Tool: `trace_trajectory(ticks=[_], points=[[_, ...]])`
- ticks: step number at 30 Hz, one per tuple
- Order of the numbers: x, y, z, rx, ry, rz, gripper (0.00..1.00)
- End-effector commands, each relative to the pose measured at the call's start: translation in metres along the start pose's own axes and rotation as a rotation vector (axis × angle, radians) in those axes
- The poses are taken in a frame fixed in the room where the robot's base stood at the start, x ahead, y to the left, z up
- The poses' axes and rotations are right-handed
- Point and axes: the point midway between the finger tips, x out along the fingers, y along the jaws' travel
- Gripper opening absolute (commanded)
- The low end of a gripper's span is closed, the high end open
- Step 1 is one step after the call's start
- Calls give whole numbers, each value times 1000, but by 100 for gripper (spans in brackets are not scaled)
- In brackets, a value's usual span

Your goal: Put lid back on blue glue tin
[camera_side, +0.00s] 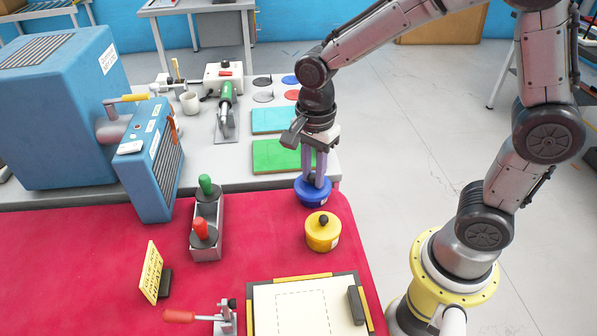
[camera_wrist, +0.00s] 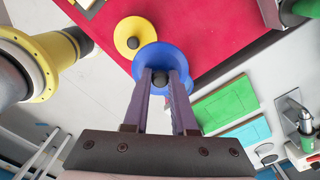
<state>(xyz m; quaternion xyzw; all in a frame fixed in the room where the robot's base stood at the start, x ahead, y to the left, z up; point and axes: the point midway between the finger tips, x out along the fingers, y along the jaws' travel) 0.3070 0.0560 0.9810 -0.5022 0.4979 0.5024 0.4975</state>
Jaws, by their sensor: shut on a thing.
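The blue glue tin (camera_side: 314,196) stands at the right edge of the red mat, with a blue lid (camera_wrist: 160,56) at its top. My gripper (camera_side: 313,180) points down over it and is shut on the lid's dark knob, which shows between the fingertips (camera_wrist: 160,78) in the wrist view. The lid hides the tin's opening. I cannot tell whether the lid rests fully on the rim or sits slightly above it.
A yellow tin (camera_side: 322,234) with a black knob stands close in front of the blue tin. A metal holder (camera_side: 207,228) with green- and red-handled tools is to the left. Green (camera_side: 277,157) and light-blue sheets (camera_side: 272,121) lie behind. The table's right edge is close.

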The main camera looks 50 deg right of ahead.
Motion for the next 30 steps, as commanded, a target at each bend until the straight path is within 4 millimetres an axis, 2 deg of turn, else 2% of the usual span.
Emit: trace_trajectory(ticks=[3, 9, 14, 20, 30], points=[[-4, -6, -3, -53, -2, -12, 0], [0, -36, -42, -29, -1, -12, 0], [6, -42, -64, 26, 0, 0, 0], [15, -42, -67, 38, 0, 2, 0], [45, -42, -67, 37, 0, 3, 0]])
